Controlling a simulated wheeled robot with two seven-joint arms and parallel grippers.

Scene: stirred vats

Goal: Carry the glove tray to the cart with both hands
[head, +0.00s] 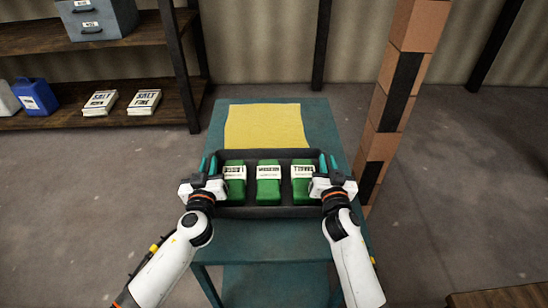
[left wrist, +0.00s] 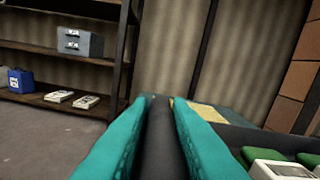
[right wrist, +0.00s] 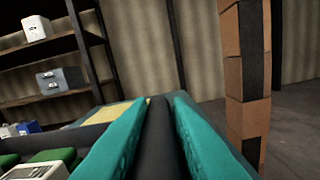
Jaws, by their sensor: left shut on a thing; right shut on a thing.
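The glove tray (head: 262,212) is dark grey, with three green packs bearing white labels in it: a left one (head: 235,185), a middle one (head: 268,188) and a right one (head: 302,188). It appears over the teal cart (head: 262,237); I cannot tell whether it rests on the top or hangs just above. My left gripper (head: 208,165) is shut on the tray's left wall, which runs between its teal fingers in the left wrist view (left wrist: 160,140). My right gripper (head: 329,163) is shut on the right wall, also between its fingers in the right wrist view (right wrist: 160,140).
A yellow cloth (head: 264,125) lies on the cart top behind the tray. A brick pillar (head: 395,95) stands close at the right. A wooden shelf (head: 90,118) at the left holds two white packets, a blue jug (head: 36,96) and a grey drawer box (head: 97,18).

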